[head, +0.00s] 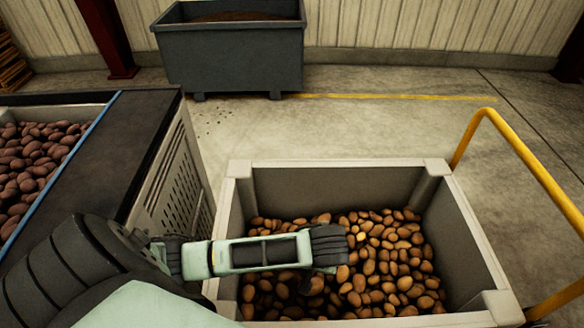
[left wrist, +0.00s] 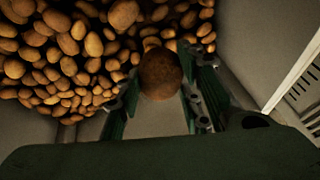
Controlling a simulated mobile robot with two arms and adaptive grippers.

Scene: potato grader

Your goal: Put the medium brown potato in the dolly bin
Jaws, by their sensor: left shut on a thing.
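The left gripper (head: 330,245) reaches in from the left over the dolly bin (head: 335,190), above the potatoes in it. In the left wrist view the left gripper (left wrist: 160,85) is shut on a brown potato (left wrist: 160,75), round and darker than those below. The dolly bin is light grey and holds many tan-brown potatoes (head: 400,262). The right gripper is not in view.
A yellow rail (head: 535,165) rises at the bin's right. At left stands a grader with a dark belt (head: 115,140) and reddish potatoes (head: 35,155) behind a blue edge. A dark grey container (head: 235,60) of soil-like stuff stands at the back. Bare floor (head: 400,125) lies between.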

